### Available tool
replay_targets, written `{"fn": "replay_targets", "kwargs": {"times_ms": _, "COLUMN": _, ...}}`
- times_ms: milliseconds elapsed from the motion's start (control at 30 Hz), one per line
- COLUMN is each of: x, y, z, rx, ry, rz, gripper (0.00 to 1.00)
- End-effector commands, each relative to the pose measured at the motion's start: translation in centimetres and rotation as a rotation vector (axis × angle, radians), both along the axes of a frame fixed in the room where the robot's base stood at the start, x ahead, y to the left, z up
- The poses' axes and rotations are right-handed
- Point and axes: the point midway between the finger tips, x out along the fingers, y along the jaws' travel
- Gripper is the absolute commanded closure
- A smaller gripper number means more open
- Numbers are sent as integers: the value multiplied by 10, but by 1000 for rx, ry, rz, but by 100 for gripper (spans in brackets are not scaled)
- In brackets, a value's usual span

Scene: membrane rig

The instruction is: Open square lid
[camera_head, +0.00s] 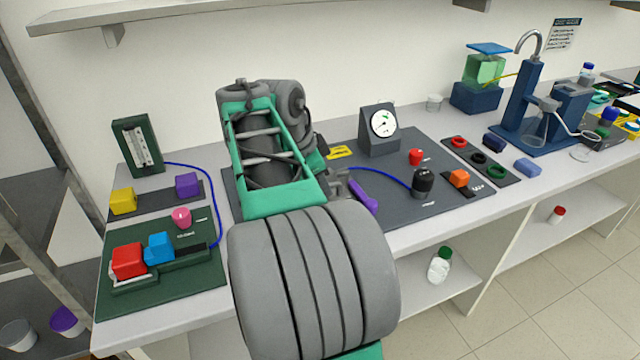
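A flat blue square lid (488,48) sits at the top of a translucent green box (484,70) at the back right. The box stands on a dark blue block (476,97). I cannot tell from here whether the lid touches the rim all round. My gripper (343,180) is far to the left of the box, over the dark grey mat, and is mostly hidden behind my own arm. A purple bar-like piece (363,194) shows right beside it. Whether the gripper touches the purple piece, and its opening, cannot be made out.
The dark grey mat (405,155) carries a dial gauge (380,130), a black knob (424,182) and a red knob (416,156). A blue stand with a curved metal spout (529,42) is right of the box. A green tray (200,273) with coloured blocks is at left.

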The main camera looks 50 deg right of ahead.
Motion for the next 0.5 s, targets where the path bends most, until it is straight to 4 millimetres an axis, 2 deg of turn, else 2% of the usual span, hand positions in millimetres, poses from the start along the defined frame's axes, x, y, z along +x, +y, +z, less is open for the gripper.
{"fn": "replay_targets", "kwargs": {"times_ms": 267, "x": 0, "y": -1, "z": -2, "rx": 0, "ry": 0, "rz": 3, "gripper": 66}}
{"fn": "replay_targets", "kwargs": {"times_ms": 500, "x": 1, "y": -1, "z": -2, "rx": 0, "ry": -1, "rz": 4, "gripper": 86}}
